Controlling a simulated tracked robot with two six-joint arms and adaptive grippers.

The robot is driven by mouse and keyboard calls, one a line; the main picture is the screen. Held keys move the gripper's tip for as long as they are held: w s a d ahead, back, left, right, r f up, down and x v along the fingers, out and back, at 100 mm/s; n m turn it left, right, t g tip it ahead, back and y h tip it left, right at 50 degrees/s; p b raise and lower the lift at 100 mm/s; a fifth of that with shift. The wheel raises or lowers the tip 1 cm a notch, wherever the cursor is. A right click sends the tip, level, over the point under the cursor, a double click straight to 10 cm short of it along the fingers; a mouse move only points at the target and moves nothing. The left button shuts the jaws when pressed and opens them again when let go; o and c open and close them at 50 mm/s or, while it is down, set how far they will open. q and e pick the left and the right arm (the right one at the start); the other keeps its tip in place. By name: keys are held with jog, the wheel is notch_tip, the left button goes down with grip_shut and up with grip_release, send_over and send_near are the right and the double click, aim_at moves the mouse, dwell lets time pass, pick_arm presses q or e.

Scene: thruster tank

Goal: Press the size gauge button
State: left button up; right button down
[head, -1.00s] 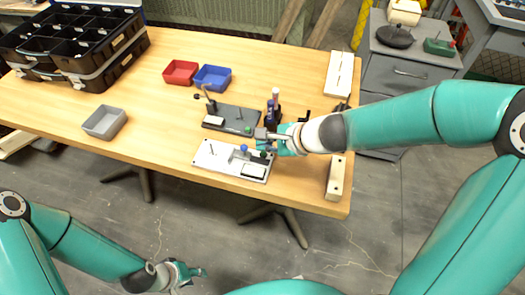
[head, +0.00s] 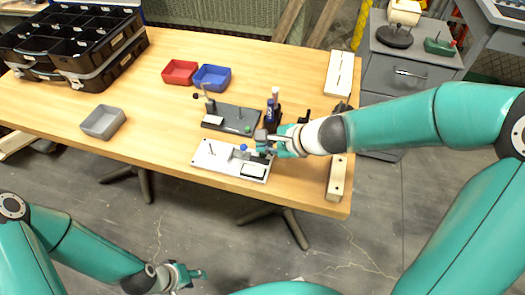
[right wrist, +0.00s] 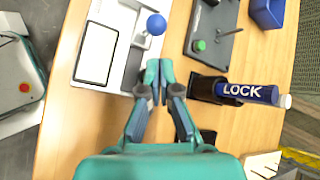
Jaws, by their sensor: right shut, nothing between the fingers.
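A white gauge plate (head: 208,159) lies near the table's front edge, with a blue ball knob (head: 243,147), an upright pin and a light display (head: 254,170). In the right wrist view the blue knob (right wrist: 156,24) and display (right wrist: 97,53) are at the upper left. My right gripper (head: 264,149) is shut and empty, its fingertips (right wrist: 153,74) pointing down over the plate's right edge. The fingers hide the plate's green button; I cannot tell whether they touch it. My left gripper (head: 198,273) hangs low, away from the table; its jaw state is unclear.
A dark plate (head: 228,115) with a green button (right wrist: 200,45) lies behind the white plate. A blue LOCK bottle (right wrist: 247,92) stands close to the right gripper. Red (head: 180,72), blue (head: 212,77) and grey (head: 103,122) bins are further left.

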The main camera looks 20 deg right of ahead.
jog(key=shift+f+b, duration=0.25)
jog(key=shift+b, duration=0.05)
jog(key=shift+r, duration=0.1)
jog(key=shift+r+p, duration=0.65)
notch_tip(320, 180, up, 6)
jog(key=p, duration=0.5)
jog(key=shift+p, duration=0.35)
dwell(0.4)
